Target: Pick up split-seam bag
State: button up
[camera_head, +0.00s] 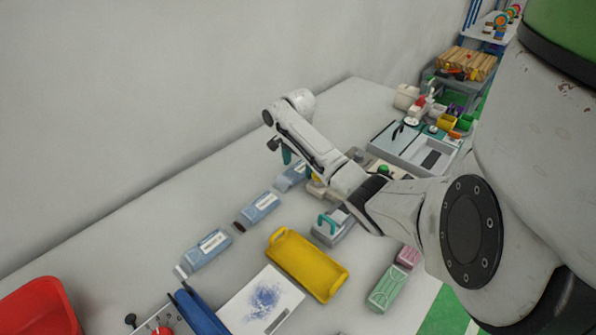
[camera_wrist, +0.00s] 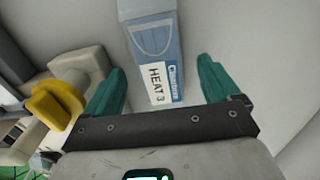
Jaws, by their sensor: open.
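Three blue-grey bags with white labels lie in a row on the table: a near bag (camera_head: 207,248) with a white end, a middle bag (camera_head: 257,210) with a dark brown end, and a far bag (camera_head: 291,177) partly hidden by my arm. I cannot tell which has a split seam. In the wrist view one bag (camera_wrist: 153,42), labelled "HEAT 3" with a mask drawing, lies beyond and between the teal fingers. My gripper (camera_wrist: 161,68) is open and empty, with a finger on each side of that bag in the picture. In the head view my gripper (camera_head: 283,153) is above the far bag.
A yellow tray (camera_head: 305,262), a white board with blue marks (camera_head: 235,310), a grey device with a teal handle (camera_head: 335,224) and a green box (camera_head: 388,288) stand nearer me. A yellow knob (camera_wrist: 52,104) is left of my gripper. A wall runs behind the bags.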

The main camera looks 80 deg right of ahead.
jog(key=shift+f, duration=0.8)
jog(key=shift+c, duration=0.2)
jog(key=c, duration=1.1)
